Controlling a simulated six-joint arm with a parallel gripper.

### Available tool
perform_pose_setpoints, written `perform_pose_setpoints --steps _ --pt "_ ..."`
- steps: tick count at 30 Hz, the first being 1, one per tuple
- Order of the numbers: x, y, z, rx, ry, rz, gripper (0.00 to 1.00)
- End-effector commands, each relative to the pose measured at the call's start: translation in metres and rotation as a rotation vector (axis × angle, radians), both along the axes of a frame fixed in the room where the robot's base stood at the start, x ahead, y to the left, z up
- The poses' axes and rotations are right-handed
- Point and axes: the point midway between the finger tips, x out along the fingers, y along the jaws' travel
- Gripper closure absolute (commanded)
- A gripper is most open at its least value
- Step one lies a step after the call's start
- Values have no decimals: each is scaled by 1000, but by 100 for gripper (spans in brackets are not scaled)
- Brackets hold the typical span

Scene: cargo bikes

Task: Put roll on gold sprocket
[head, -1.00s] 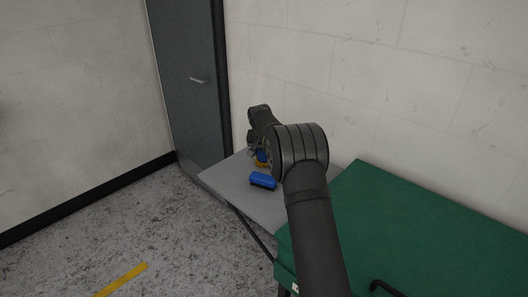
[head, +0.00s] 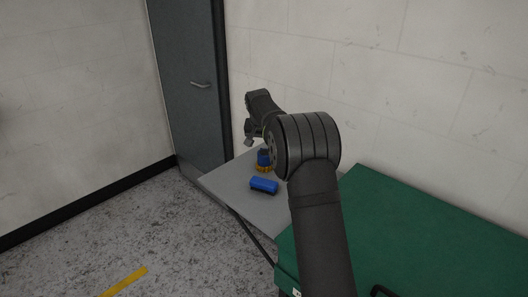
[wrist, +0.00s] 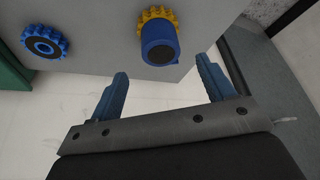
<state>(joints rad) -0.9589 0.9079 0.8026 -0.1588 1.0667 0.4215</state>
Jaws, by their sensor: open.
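The gold sprocket (head: 264,169) lies on the grey table, and it also shows at the top of the wrist view (wrist: 152,13). The roll (head: 263,157), blue with a dark end (wrist: 160,52), stands upright on the gold sprocket, seemingly centred. My gripper (wrist: 161,82) is open and empty. Its blue fingers are spread apart, clear of the roll. In the head view my gripper (head: 249,141) is above and left of the roll, partly hidden by my own arm.
A blue sprocket (wrist: 45,42) lies to the left in the wrist view. A green surface (head: 420,235) is at right. Wall and door stand behind.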

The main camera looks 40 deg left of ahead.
Motion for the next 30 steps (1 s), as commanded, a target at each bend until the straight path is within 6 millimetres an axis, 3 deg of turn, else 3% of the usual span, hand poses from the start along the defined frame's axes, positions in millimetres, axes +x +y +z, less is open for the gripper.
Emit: perform_pose_setpoints --steps 7,19,25,30 --pt "-10 -7 29 0 0 0 25" --pt "-11 -8 32 -2 1 0 25" --pt "-7 -5 19 -2 2 0 25" --pt "2 1 -9 -4 2 -1 25"
